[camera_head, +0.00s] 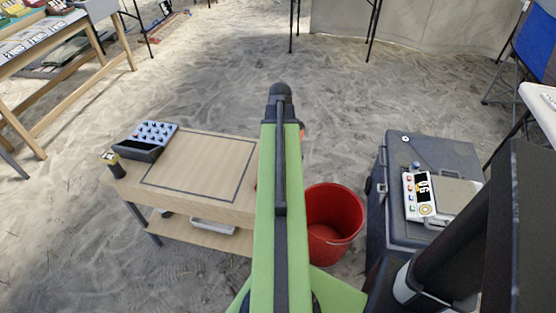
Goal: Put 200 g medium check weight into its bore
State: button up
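I cannot pick out the 200 g medium check weight for certain. A small grey knob-like piece (415,165) stands on the dark case (450,152) at the right, just behind the digital scale (418,196). A small pale ring with a dark centre (405,139) lies on the same case top, farther back; I cannot tell whether it is a bore. My green arm link rises through the middle of the view with a black end at its top. My gripper's fingers do not show, so what they hold is hidden.
A low wooden table (205,150) at left carries a blue-grey studded block (155,133), a black tray (138,150) and a dark yellow-topped cylinder (112,163). A red bucket (333,220) stands between table and case. Open sand (220,70) lies behind.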

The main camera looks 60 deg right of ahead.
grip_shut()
jog(key=shift+p, duration=0.3)
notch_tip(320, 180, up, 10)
jog(key=p, duration=0.9)
jog(key=shift+p, duration=0.4)
